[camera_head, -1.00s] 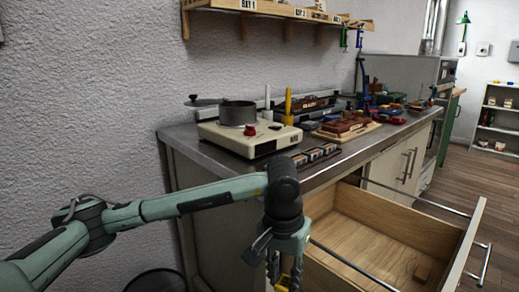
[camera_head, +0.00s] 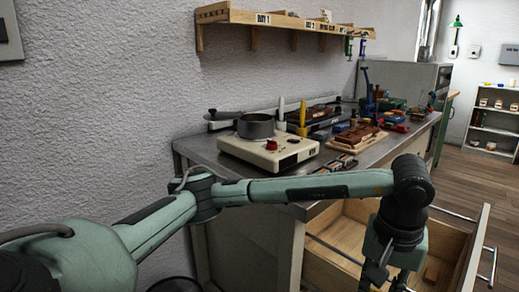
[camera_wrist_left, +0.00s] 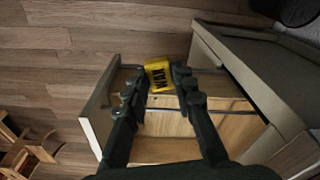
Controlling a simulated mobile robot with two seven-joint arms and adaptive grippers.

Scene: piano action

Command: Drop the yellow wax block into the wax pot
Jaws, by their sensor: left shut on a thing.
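The yellow wax block (camera_wrist_left: 158,72), with dark lettering on it, is between the fingertips of my left gripper (camera_wrist_left: 159,82) in the left wrist view. The gripper is shut on it, above the open drawer. In the head view my left gripper (camera_head: 388,278) is low at the bottom edge, in front of the drawer, and the block cannot be made out there. The wax pot (camera_head: 256,126) is a grey round pot on a cream hot plate (camera_head: 268,152) on the bench, up and left of the gripper. Its inside is hidden. My right gripper is not in view.
The open wooden drawer (camera_head: 345,238) juts out below the steel worktop (camera_head: 200,150). A wooden tray of brown parts (camera_head: 355,138) and several tools stand right of the hot plate. A labelled shelf (camera_head: 285,18) hangs above.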

